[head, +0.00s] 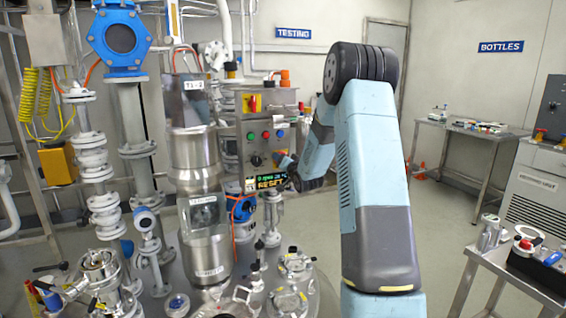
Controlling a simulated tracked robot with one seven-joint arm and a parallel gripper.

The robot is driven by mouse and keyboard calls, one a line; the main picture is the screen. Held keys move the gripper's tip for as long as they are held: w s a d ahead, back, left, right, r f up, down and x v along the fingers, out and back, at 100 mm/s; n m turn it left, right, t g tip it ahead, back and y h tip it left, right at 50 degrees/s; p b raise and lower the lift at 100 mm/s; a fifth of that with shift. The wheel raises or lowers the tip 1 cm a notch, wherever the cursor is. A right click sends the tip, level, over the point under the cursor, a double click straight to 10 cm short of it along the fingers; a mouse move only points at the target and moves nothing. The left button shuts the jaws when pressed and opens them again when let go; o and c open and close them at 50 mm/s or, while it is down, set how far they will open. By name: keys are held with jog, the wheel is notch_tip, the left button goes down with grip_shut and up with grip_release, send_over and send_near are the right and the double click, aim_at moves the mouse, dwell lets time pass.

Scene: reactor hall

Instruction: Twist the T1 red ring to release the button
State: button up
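A grey control panel (265,125) stands left of my arm, beside the steel vessel labelled T1-2 (196,130). At its top is a yellow plate with a small red part (253,103), which may be the red ring and button; it is too small to make out which. My gripper (284,164) is at the panel's lower right, below the coloured buttons and below and to the right of the red part. It looks small and dark and is partly hidden by my wrist. I cannot tell whether its fingers are open or whether they touch the panel.
Pipes and valves (105,160) crowd the left. A steel table (520,270) with a red-topped button box (524,246) stands right. Floor between is clear.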

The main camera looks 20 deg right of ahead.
dwell(0.4)
jog(key=o, duration=1.1)
jog(key=shift+c, duration=0.2)
jog(key=s, duration=1.3)
jog(key=shift+s, duration=0.4)
jog(key=shift+f, duration=0.1)
